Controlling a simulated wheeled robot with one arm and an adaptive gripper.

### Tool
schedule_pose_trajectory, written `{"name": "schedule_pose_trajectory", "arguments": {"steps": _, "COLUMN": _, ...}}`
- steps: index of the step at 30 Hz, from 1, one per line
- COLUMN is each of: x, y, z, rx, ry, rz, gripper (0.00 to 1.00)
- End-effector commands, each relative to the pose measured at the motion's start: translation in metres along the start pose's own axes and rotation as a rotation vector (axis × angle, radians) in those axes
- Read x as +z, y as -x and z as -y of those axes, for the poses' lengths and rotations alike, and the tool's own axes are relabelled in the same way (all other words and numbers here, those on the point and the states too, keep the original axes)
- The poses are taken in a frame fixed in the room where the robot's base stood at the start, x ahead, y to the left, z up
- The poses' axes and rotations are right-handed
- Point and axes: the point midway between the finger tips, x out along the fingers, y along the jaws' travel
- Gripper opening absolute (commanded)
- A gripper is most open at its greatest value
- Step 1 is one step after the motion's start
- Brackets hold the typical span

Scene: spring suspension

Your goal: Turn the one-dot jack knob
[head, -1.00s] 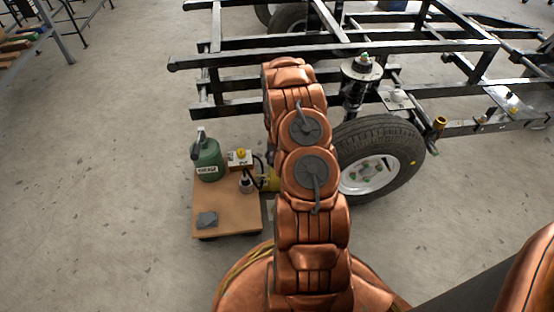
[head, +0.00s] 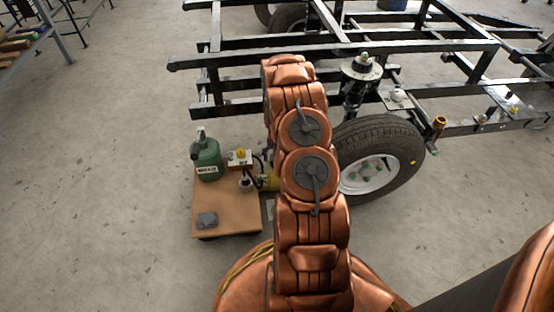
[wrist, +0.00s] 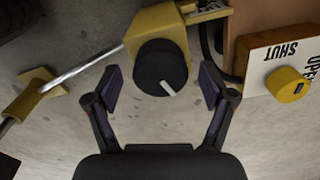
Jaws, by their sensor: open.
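In the wrist view, a round black knob (wrist: 160,68) with a white pointer line sits on a yellow block (wrist: 158,22). I see no dot mark on it, so I cannot tell if it is the one-dot knob. My gripper (wrist: 160,88) is open, its two dark fingers on either side of the knob's lower part, with gaps on both sides. In the head view my arm hides my gripper and most of the yellow jack body (head: 271,180).
A white box labelled OPEN and SHUT (wrist: 265,55) with a yellow knob (wrist: 288,84) is at the right. A metal rod (wrist: 85,68) runs left from the yellow block. A green can (head: 207,158) stands on the wooden board (head: 228,222). The wheel (head: 385,150) and black frame are close by.

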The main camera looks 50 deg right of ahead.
Motion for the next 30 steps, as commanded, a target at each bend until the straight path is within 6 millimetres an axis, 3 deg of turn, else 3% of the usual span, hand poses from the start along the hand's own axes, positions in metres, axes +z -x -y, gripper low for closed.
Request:
{"name": "schedule_pose_trajectory", "arguments": {"steps": 19, "x": -0.002, "y": 0.095, "z": 0.0, "rx": -0.002, "ry": 0.0, "rz": -0.006, "gripper": 0.82}}
{"name": "schedule_pose_trajectory", "arguments": {"steps": 24, "x": 0.0, "y": 0.107, "z": 0.0, "rx": -0.001, "ry": -0.001, "rz": -0.002, "gripper": 0.82}}
{"name": "schedule_pose_trajectory", "arguments": {"steps": 30, "x": 0.0, "y": 0.108, "z": 0.0, "rx": 0.0, "ry": 0.0, "rz": 0.0, "gripper": 0.82}}
